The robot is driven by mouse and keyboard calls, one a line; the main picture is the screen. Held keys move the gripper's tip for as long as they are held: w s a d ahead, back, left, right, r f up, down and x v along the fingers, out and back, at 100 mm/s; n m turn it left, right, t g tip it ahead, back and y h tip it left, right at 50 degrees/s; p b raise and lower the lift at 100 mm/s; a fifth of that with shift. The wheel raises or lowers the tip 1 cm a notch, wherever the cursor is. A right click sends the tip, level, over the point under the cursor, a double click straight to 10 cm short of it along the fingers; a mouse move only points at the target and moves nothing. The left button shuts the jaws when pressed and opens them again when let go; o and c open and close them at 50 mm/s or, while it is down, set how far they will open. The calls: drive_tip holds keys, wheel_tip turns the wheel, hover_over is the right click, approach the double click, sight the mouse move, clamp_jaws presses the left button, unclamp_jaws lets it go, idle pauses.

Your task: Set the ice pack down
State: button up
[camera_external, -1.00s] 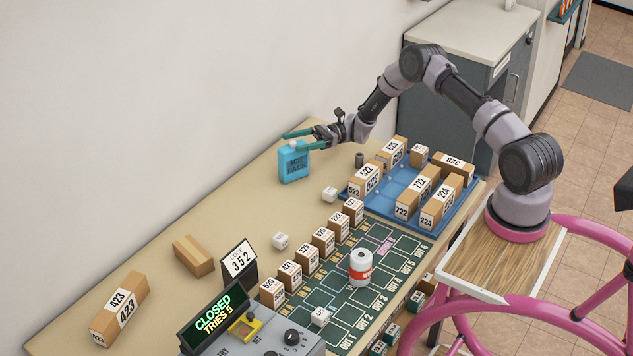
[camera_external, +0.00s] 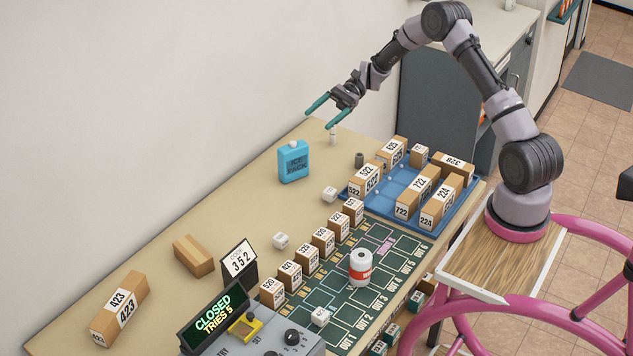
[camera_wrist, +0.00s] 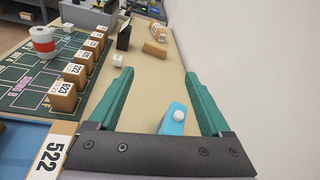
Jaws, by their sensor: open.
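The blue ice pack (camera_external: 293,163) with its pale cap stands upright on the table near the wall. It also shows in the wrist view (camera_wrist: 173,121), low between my fingers and beyond the wrist plate. My gripper (camera_external: 326,115) is open and empty, raised above the table, up and to the right of the ice pack and apart from it. Its two green fingers also show spread apart in the wrist view (camera_wrist: 158,98).
A small white bottle-like item (camera_external: 333,135) and a dark cylinder (camera_external: 359,160) stand near the back. The blue tray (camera_external: 397,178) holds several numbered boxes. White cubes (camera_external: 329,194) lie nearby. A green mat (camera_external: 385,273) carries a red-and-white roll (camera_external: 360,268). Bare table lies left of the ice pack.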

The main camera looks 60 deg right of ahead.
drive_tip(key=s+a+r+n+g+h, duration=0.1)
drive_tip(key=s+a+r+n+h, duration=0.3)
drive_tip(key=s+r, duration=0.5)
drive_tip(key=s+a+r+n+h, duration=0.3)
drive_tip(key=s+r+h, duration=0.1)
drive_tip(key=s+r, duration=0.5)
drive_tip(key=s+d+r+n+t+h, duration=0.1)
drive_tip(key=s+r+n+t+h, duration=0.1)
drive_tip(key=s, duration=0.7)
drive_tip(key=s+d+r+n+t+h, duration=0.1)
drive_tip(key=s+r+n+t+h, duration=0.2)
drive_tip(key=s, duration=0.7)
drive_tip(key=shift+s+r+n+t+h, duration=0.3)
drive_tip(key=shift+r+t, duration=0.2)
drive_tip(key=shift+r, duration=0.1)
